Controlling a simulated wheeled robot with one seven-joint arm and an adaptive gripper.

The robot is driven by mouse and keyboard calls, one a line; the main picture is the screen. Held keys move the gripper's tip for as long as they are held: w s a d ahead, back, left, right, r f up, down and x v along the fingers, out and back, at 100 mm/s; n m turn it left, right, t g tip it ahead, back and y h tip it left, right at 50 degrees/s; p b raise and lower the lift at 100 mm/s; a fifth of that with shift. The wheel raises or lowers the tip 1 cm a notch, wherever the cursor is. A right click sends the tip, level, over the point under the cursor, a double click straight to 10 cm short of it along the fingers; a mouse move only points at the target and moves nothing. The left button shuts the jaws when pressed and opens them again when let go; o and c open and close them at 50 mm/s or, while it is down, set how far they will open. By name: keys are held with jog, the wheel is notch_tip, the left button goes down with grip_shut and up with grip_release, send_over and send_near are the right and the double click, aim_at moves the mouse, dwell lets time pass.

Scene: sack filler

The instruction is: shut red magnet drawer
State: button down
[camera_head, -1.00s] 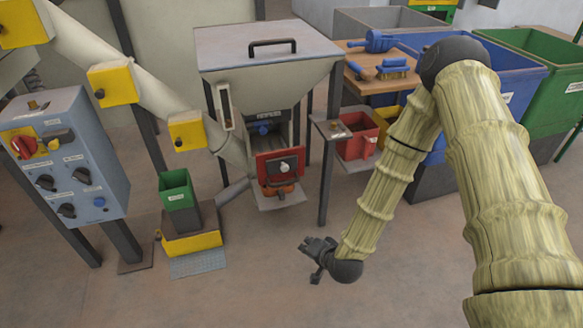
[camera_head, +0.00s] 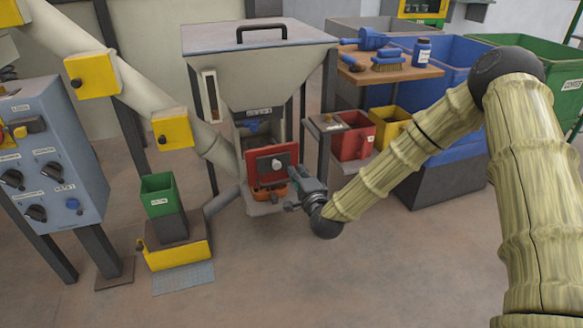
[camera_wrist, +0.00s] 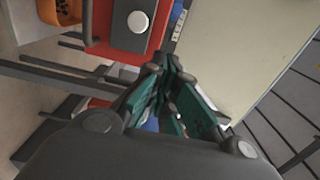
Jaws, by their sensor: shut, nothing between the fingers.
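The red magnet drawer (camera_head: 264,165) has a red front with a grey plate and a white round knob (camera_head: 277,164). It sits below the grey hopper and appears to stand out from the housing. In the wrist view the drawer front (camera_wrist: 104,40) and its white knob (camera_wrist: 138,21) fill the upper left. My gripper (camera_head: 296,178) is shut and empty, at the right edge of the drawer front. In the wrist view my fingertips (camera_wrist: 158,75) meet just below and right of the knob. I cannot tell whether they touch the drawer.
An orange-brown bowl-like part (camera_head: 268,193) is under the drawer. A green bin (camera_head: 159,192) on a yellow-based stand is at left. The floor in front is clear.

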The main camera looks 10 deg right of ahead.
aim_at(282, 146)
jog(key=w+b, duration=0.1)
jog(key=w, duration=0.3)
jog(key=w+a+b, duration=0.1)
jog(key=w, duration=0.3)
jog(key=w+a+b, duration=0.1)
jog(key=w, duration=0.3)
jog(key=shift+w+a+b, duration=0.1)
jog(key=shift+w+b, duration=0.25)
jog(key=shift+w, duration=0.05)
